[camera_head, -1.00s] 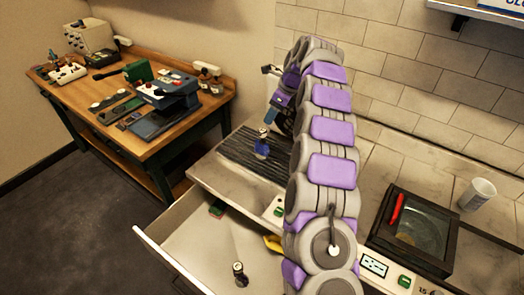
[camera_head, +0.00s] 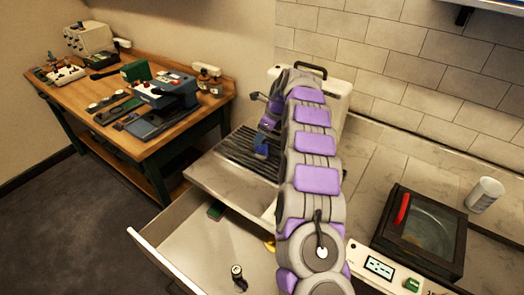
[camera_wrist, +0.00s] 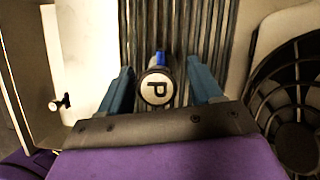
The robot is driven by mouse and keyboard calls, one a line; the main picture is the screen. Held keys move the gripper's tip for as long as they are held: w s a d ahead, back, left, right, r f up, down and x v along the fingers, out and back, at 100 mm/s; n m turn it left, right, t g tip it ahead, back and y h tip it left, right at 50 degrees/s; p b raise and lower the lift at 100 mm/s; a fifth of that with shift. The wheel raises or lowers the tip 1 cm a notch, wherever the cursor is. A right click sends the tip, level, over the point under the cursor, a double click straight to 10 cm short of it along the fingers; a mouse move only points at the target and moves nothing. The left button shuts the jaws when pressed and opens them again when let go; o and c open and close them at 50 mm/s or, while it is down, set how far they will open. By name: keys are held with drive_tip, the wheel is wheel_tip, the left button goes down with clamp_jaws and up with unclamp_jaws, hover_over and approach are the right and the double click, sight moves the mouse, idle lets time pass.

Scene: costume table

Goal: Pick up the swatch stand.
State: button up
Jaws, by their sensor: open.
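A small upright piece with a blue body and a round pale top marked P, which I take for the swatch stand (camera_wrist: 157,88), stands on the dark ribbed mat. In the head view only its blue lower part (camera_head: 261,150) shows clearly, and my arm and gripper cover the rest. My gripper (camera_wrist: 162,76) is open, with one blue finger on each side of the stand. Gaps show between both fingers and the round top. In the head view my gripper (camera_head: 267,133) is right over the stand, partly hidden by my arm.
An open drawer (camera_head: 195,240) holds a similar dark piece (camera_head: 238,277). A black tray (camera_head: 455,262) and white cup (camera_head: 485,194) are right.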

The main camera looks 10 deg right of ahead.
drive_tip(key=shift+r, duration=0.1)
clamp_jaws()
idle(0.5)
